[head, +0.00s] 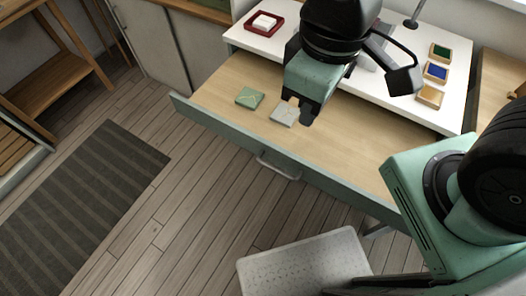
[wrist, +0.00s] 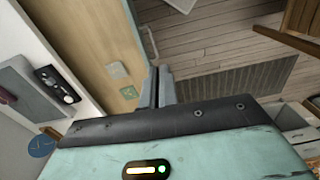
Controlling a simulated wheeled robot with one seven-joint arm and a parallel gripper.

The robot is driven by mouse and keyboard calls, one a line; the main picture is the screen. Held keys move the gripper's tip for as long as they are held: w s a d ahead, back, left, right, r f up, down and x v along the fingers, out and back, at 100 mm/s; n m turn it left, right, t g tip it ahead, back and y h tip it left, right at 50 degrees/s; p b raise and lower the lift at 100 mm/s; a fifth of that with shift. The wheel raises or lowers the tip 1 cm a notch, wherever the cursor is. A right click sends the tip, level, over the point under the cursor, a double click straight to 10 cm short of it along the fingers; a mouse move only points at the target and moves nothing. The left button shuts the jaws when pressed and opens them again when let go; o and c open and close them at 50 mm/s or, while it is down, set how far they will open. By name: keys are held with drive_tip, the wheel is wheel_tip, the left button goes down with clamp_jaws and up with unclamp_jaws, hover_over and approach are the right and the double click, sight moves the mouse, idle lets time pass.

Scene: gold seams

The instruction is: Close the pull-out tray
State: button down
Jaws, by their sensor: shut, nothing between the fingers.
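The pull-out tray (head: 350,146) is drawn out from under the white desktop, with a bare wooden floor and a grey-green front (head: 225,142). A metal bar handle (head: 279,168) is on the outer face of that front. In the wrist view the tray floor (wrist: 98,38) lies left of the fingers and the handle (wrist: 152,43) shows above them. My gripper (head: 301,112) is shut and empty, over the tray interior, behind the front panel. Its height above the floor is hard to tell. A green tile (head: 249,98) and a pale grey tile (head: 284,114) lie in the tray.
The white desktop (head: 258,42) holds a red dish (head: 264,22) and several coloured pads, including a blue one (head: 435,72). A pale step stool (head: 305,266) stands on the floor in front. A dark striped rug (head: 85,195) lies left; wooden floor between is clear.

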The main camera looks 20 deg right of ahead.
drive_tip(key=w+a+f+n+t+h+b, duration=0.2)
drive_tip(key=w+a+f+n+b, duration=0.2)
drive_tip(key=a+f+n+b, duration=0.45)
drive_tip(key=w+a+f+n+t+h+b, duration=0.15)
drive_tip(key=w+a+f+n+b, duration=0.3)
drive_tip(key=f+n, duration=0.75)
drive_tip(key=shift+w+d+f+m+g+b, duration=0.1)
drive_tip(key=shift+w+d+f+m, duration=0.3)
drive_tip(key=shift+w+d+f, duration=0.9)
drive_tip(key=shift+w+d+f+m+g+b, duration=0.1)
drive_tip(key=shift+w+d+f+m, duration=0.35)
drive_tip(key=shift+f, duration=1.75)
drive_tip(key=shift+w+d+f+m+g+b, duration=0.1)
drive_tip(key=shift+w+d+f+m, duration=0.2)
drive_tip(key=shift+w+d+f, duration=1)
drive_tip(key=shift+s+a+f, duration=0.25)
drive_tip(key=shift+a+f, duration=0.2)
drive_tip(key=shift+a, duration=0.15)
drive_tip(key=w+d+p, duration=0.2)
drive_tip(key=w+d, duration=0.4)
drive_tip(key=d, duration=0.1)
drive_tip(key=w+d+p, duration=0.2)
drive_tip(key=w+d, duration=0.5)
drive_tip(key=w+d+p, duration=0.2)
drive_tip(key=w+d, duration=0.5)
drive_tip(key=shift+w+d, duration=0.15)
drive_tip(key=shift+d, duration=0.15)
